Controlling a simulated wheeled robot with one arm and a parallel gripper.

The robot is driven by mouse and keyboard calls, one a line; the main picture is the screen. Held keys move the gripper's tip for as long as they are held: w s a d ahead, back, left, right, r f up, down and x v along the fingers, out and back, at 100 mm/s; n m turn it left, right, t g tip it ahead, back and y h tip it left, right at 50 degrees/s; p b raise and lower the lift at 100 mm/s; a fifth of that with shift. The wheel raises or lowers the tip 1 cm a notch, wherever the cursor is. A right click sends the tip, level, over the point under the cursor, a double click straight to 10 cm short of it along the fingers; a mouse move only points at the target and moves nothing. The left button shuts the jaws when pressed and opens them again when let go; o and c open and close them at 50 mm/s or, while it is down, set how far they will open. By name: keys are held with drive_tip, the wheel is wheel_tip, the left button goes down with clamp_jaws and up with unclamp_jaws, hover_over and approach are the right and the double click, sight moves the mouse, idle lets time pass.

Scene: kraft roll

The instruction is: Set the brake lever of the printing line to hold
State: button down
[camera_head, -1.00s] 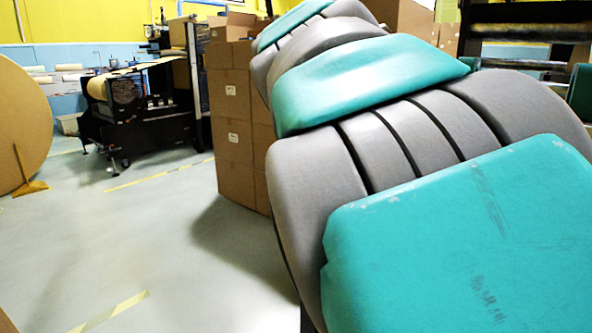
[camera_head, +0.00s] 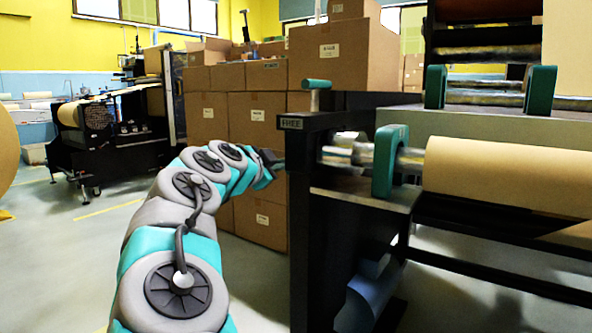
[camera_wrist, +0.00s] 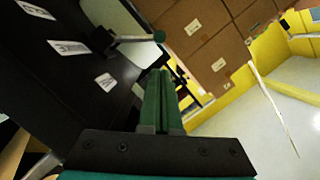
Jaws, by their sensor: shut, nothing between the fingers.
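The brake lever shows in the wrist view as a pale metal arm (camera_wrist: 135,39) with a round green knob (camera_wrist: 159,36), standing out from a black panel (camera_wrist: 88,62). In the head view, a teal grip (camera_head: 317,84) on a thin stem above the black frame post looks like its handle.
Three small plates, one of them a pale label (camera_wrist: 68,47), sit on the panel; their text is unreadable. Stacked cartons (camera_head: 258,110) stand behind the post. A kraft roll (camera_head: 505,177) lies right. Open floor (camera_head: 85,250) is left.

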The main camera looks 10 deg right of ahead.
drive_tip(key=shift+w+d+f, duration=0.1)
drive_tip(key=shift+f, duration=0.05)
drive_tip(key=x, duration=1)
drive_tip(key=shift+a, duration=0.2)
idle(0.7)
